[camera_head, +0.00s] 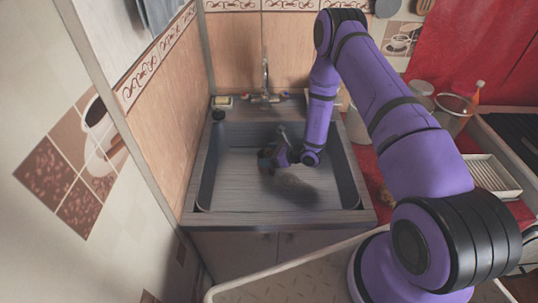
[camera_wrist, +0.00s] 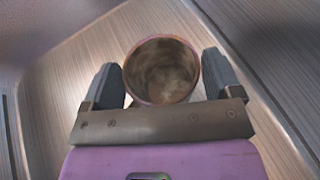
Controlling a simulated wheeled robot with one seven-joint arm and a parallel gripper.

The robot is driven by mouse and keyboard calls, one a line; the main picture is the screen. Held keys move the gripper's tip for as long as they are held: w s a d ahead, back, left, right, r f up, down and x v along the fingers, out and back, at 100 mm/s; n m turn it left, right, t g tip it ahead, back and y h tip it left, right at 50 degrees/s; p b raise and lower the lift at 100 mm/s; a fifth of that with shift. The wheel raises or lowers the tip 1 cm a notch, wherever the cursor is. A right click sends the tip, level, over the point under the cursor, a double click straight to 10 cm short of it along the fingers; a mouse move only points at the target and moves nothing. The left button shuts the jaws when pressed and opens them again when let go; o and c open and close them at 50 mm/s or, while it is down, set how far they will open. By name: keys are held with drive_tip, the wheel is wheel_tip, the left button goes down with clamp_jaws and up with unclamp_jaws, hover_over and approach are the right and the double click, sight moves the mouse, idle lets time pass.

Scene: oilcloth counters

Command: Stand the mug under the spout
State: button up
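The mug (camera_wrist: 162,70) shows in the wrist view with its round open mouth facing the camera; its inside is brownish and looks empty.
The sink (camera_head: 230,185) has raised walls around the mug. A soap dish (camera_head: 222,101) sits on its back left rim. Glass jars (camera_head: 453,112) and a white rack (camera_head: 490,175) stand on the red counter at right. A tiled wall closes the left side.

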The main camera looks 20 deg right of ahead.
drive_tip(key=shift+o, duration=1)
drive_tip(key=shift+r, duration=0.1)
drive_tip(key=shift+s+d+r, duration=0.1)
drive_tip(key=shift+d+r, duration=0.05)
drive_tip(key=v, duration=1.2)
drive_tip(key=s+a+r+n+g, duration=0.25)
drive_tip(key=r+n, duration=0.25)
drive_tip(key=r, duration=0.5)
drive_tip(key=s+a+r+n+g+y, duration=0.1)
drive_tip(key=s+a+r+n+g, duration=0.2)
drive_tip(key=r, duration=0.7)
drive_tip(key=s+a+r+n+g, duration=0.1)
drive_tip(key=a+r+n+g, duration=0.15)
drive_tip(key=r+n, duration=0.5)
drive_tip(key=s+d+r+n+t+h, duration=0.2)
drive_tip(key=s+r+n+h, duration=0.3)
drive_tip(key=s+r, duration=0.6)
drive_tip(key=s+d+r+n+t+h, duration=0.2)
drive_tip(key=s+r+n+h, duration=0.4)
drive_tip(key=s+r, duration=0.4)
drive_tip(key=s+d, duration=0.1)
drive_tip(key=s, duration=0.1)
drive_tip(key=shift+s+d+r+t, duration=0.15)
drive_tip(key=shift+s+r+t, duration=0.15)
drive_tip(key=shift+s+r, duration=0.1)
